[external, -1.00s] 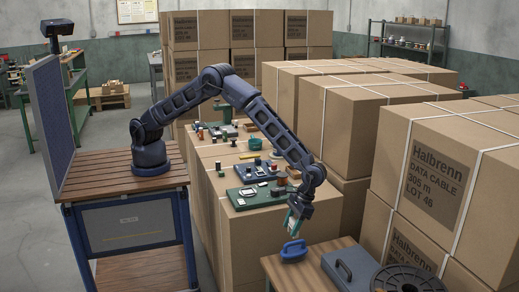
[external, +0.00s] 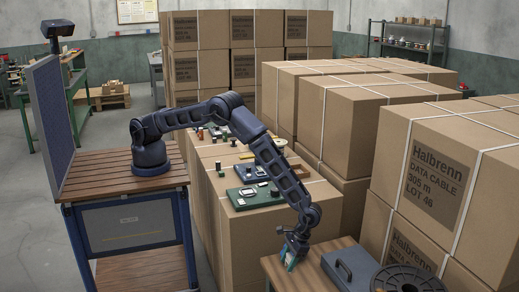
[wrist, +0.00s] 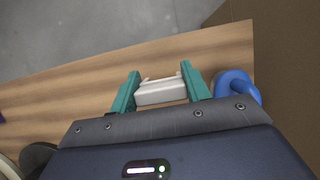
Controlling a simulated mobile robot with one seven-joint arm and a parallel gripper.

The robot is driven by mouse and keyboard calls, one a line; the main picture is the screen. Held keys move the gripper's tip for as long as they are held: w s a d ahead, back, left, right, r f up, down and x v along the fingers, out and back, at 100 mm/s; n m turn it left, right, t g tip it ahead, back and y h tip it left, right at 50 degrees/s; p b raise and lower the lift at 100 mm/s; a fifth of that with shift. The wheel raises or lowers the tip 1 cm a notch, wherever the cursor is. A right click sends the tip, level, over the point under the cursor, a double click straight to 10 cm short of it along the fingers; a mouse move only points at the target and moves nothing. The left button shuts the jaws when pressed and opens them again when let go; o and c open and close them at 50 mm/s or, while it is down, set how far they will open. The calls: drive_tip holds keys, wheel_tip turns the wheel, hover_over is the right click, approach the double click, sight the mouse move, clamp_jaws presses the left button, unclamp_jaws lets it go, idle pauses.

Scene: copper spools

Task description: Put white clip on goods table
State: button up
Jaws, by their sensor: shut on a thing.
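The white clip (wrist: 161,92) is between the two green fingers of my gripper (wrist: 160,78) in the wrist view, and the fingers are shut on it. The wooden goods table (wrist: 65,85) lies below the clip. In the external view my gripper (external: 290,259) points down low over the near-left part of the goods table (external: 310,272). I cannot tell whether the clip touches the table.
A blue handled thing (wrist: 237,88) lies on the table close to the right finger. A dark case (external: 350,266) and a black spool (external: 407,280) lie to the right of my gripper. Tall cartons (external: 435,180) stand behind. Bare wood stretches left in the wrist view.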

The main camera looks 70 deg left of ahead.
drive_tip(key=shift+f, duration=2.3)
drive_tip(key=shift+f, duration=0.15)
drive_tip(key=o, duration=1)
drive_tip(key=shift+c, duration=0.2)
drive_tip(key=v, duration=1.2)
